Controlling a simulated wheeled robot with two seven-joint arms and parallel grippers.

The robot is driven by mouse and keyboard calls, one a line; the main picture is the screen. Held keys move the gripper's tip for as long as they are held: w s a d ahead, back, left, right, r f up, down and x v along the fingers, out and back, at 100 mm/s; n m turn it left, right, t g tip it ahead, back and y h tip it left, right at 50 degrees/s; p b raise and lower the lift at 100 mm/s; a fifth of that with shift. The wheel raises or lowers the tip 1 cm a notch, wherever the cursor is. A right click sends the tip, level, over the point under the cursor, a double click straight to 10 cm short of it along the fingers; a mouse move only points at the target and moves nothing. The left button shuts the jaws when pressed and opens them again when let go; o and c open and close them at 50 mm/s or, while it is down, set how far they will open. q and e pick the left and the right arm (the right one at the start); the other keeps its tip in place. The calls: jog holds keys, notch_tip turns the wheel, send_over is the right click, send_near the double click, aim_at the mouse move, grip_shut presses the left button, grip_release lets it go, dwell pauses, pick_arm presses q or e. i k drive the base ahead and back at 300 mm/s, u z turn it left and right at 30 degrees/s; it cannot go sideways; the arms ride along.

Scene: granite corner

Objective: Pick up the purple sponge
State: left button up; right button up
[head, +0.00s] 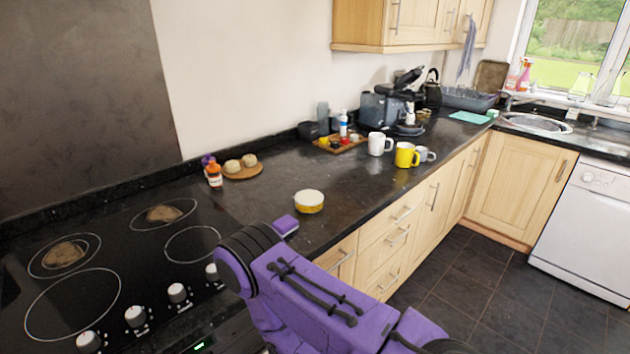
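The purple sponge (286,224) is a small block on the dark counter near its front edge, just right of the hob. It lies right beside my purple arm in the picture, and the arm may cover part of its lower side. My purple arm comes in from the bottom right and bends at a black-ringed joint just left of and below the sponge. No fingers of my left or right gripper show.
A round yellow-and-white tub (309,202) stands behind the sponge. The hob (120,262) with knobs lies left. Mugs (406,155) stand right along the counter. Counter between tub and mugs is clear.

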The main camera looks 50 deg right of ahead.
aim_at(285, 226)
jog(key=z, duration=0.4)
jog(key=k, duration=0.85)
jog(key=z, duration=0.45)
jog(key=i, duration=0.75)
jog(key=z, duration=0.4)
